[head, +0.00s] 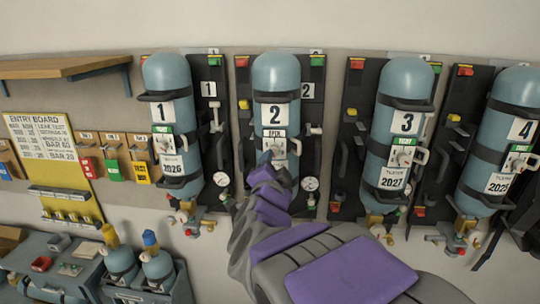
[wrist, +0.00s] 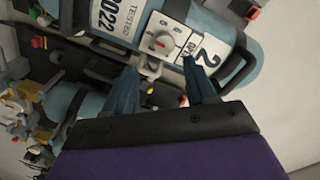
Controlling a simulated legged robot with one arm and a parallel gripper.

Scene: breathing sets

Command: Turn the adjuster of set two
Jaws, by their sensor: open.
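Set two (head: 276,73) is a blue-grey cylinder strapped upright to a dark backboard, with a number 2 label. Its tag seems to read OPEN. In the wrist view its number plate (wrist: 207,52) and a 2022 TESTED label (wrist: 104,15) show at a tilt. In the head view my gripper (head: 273,161) covers much of the adjuster plate.
Set one (head: 168,75) stands to the left, sets three (head: 403,85) and four (head: 517,90) to the right, with gauges and red fittings below. A wooden shelf (head: 65,67), a yellow entry board (head: 45,140) and a bench with small cylinders (head: 122,262) are at left.

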